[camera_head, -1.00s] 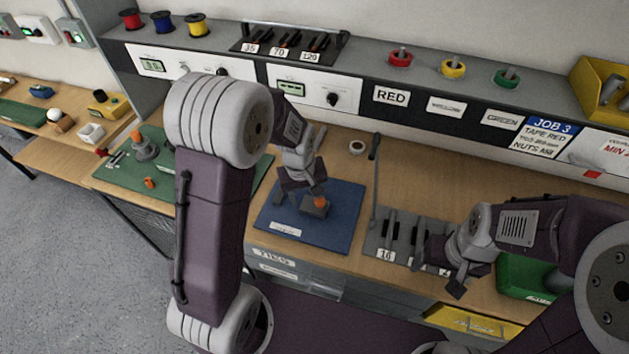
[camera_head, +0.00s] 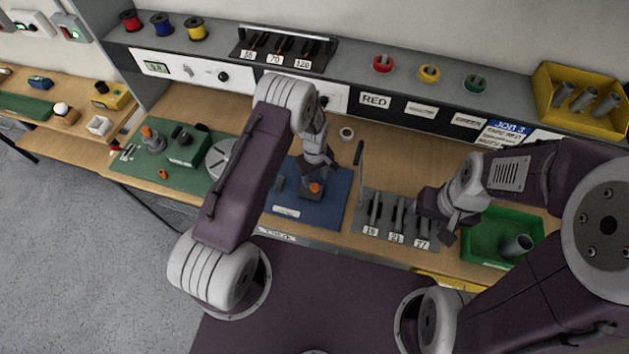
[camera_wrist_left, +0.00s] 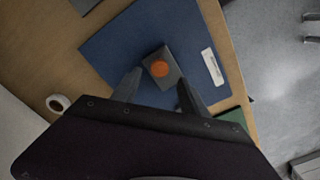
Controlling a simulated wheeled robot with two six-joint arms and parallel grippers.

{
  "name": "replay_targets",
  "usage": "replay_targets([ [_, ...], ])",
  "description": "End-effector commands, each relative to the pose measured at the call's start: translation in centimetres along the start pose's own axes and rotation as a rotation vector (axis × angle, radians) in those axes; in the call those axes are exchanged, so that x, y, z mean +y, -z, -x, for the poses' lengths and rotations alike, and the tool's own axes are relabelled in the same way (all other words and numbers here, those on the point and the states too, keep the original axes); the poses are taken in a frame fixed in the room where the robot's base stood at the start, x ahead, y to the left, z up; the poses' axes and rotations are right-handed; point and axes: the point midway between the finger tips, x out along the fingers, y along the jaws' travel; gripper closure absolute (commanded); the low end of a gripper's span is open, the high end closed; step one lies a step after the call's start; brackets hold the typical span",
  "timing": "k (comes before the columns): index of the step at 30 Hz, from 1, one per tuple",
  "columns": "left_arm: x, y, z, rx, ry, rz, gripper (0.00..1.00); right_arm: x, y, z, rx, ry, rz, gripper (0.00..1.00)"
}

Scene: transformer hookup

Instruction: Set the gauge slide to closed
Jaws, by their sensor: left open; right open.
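A small dark grey block with a round orange top (camera_head: 313,190) sits on the blue mat (camera_head: 325,212). It also shows in the left wrist view (camera_wrist_left: 160,69). I cannot tell whether this is the gauge slide, and no open or closed mark is readable. My left gripper (camera_head: 315,168) is just above the block. In the left wrist view its open fingers (camera_wrist_left: 158,82) point at the block, one towards each side, with no clear contact. My right gripper (camera_head: 434,222) is open and empty near the right end of the rack with numbered labels (camera_head: 372,232).
A green tray (camera_head: 480,257) with a grey cylinder stands at the right. A white tape roll (camera_head: 346,134) lies behind the blue mat. A green mat (camera_head: 150,166) with tools is at the left. My left arm hides part of the bench's middle.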

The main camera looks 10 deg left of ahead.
Motion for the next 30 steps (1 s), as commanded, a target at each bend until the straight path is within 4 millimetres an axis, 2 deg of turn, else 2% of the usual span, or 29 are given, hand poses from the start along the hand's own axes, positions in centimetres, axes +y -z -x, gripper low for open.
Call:
replay_targets([
  [1,-0.1,-0.1,-0.7,-0.002,0.003,0.000,0.48,0.0,0.1,0.9,0.000,0.000,0.000,0.29],
  [3,-0.1,-0.1,-2.0,-0.002,0.002,0.000,0.48,0.0,0.1,1.3,0.000,0.000,0.000,0.29],
  [9,0.0,0.0,-4.6,0.000,0.000,-0.001,0.48,0.0,0.2,1.9,0.000,0.000,0.000,0.29],
  [18,0.0,0.0,-5.1,0.001,-0.001,-0.001,0.48,0.0,0.2,1.8,0.000,0.000,0.000,0.29],
  [20,0.0,0.0,-5.1,0.001,-0.001,-0.001,0.62,0.0,0.2,1.8,0.001,0.000,0.000,0.29],
  [24,0.0,0.0,-5.1,0.001,-0.001,-0.001,1.00,0.0,0.2,1.8,0.000,0.000,0.000,0.29],
  [30,0.0,0.0,-5.0,0.000,-0.001,-0.001,1.00,0.0,0.2,1.9,0.000,0.000,0.000,0.29],
])
